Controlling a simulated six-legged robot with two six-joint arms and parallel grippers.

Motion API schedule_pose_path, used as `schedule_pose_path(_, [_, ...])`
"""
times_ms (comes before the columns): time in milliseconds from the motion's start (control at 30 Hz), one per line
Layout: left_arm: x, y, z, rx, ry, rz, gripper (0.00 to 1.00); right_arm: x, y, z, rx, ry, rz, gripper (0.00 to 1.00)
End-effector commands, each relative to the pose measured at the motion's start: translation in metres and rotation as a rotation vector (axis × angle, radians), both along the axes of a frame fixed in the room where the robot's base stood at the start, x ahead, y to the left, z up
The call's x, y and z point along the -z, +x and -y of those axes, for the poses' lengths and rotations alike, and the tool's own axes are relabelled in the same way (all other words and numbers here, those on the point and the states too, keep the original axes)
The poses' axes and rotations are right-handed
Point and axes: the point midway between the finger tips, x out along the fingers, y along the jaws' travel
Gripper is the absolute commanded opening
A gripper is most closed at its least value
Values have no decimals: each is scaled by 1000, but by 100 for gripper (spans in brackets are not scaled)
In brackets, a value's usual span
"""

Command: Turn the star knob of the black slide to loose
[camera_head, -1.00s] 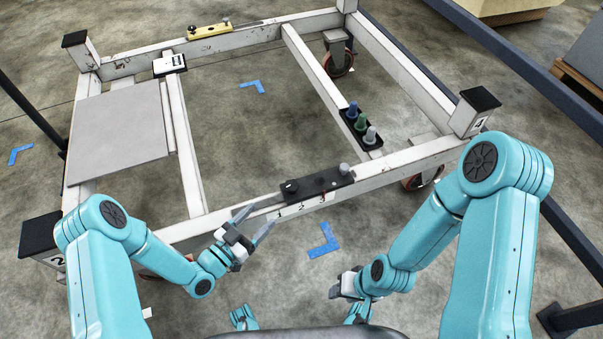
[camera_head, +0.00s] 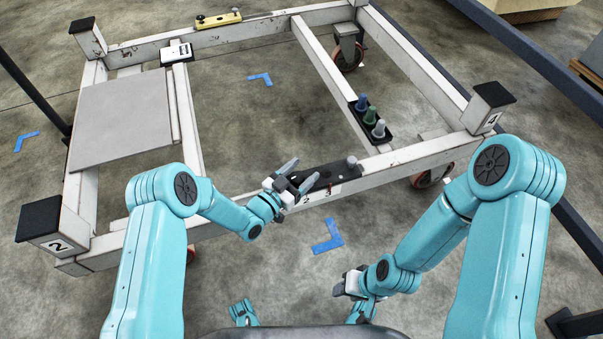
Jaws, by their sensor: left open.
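The black slide (camera_head: 338,173) lies along the white front rail of the frame. A grey knob (camera_head: 351,161) stands at its right end. The dark star knob at its left end is hidden by or merges with my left gripper (camera_head: 303,172). That gripper is open, with its two grey fingers over the slide's left part, pointing away and to the right. I cannot tell whether the fingers touch the knob. My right gripper (camera_head: 349,286) hangs low over the floor, well short of the rail; its jaws are too small and turned away to read.
A black holder (camera_head: 371,127) with blue, green and grey pegs sits on the inner bar. A yellow slide (camera_head: 218,19) is on the far rail. A grey panel (camera_head: 120,118) covers the left of the frame. Blue floor marks (camera_head: 328,237) lie in front.

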Motion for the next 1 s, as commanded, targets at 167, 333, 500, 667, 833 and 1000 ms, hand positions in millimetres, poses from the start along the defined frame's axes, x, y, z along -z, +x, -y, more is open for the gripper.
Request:
schedule_pose_path(167, [0, 2, 2, 0, 1, -1, 67, 0, 0, 0, 1, 0, 1, 43])
schedule_pose_path(333, [0, 2, 1, 0, 1, -1, 48, 0, 0, 0, 1, 0, 1, 43])
schedule_pose_path(500, [0, 2, 1, 0, 1, -1, 16, 0, 0, 0, 1, 0, 1, 43])
schedule_pose_path(667, [0, 1, 2, -10, 1, -1, 16, 0, 0, 0, 0, 0, 1, 43])
schedule_pose_path(833, [-1, 2, 2, -64, 0, -1, 16, -2, 0, 0, 0, 0, 0, 43])
schedule_pose_path(1000, [0, 2, 1, -171, 1, -2, 16, -4, 0, 0, -3, 0, -1, 43])
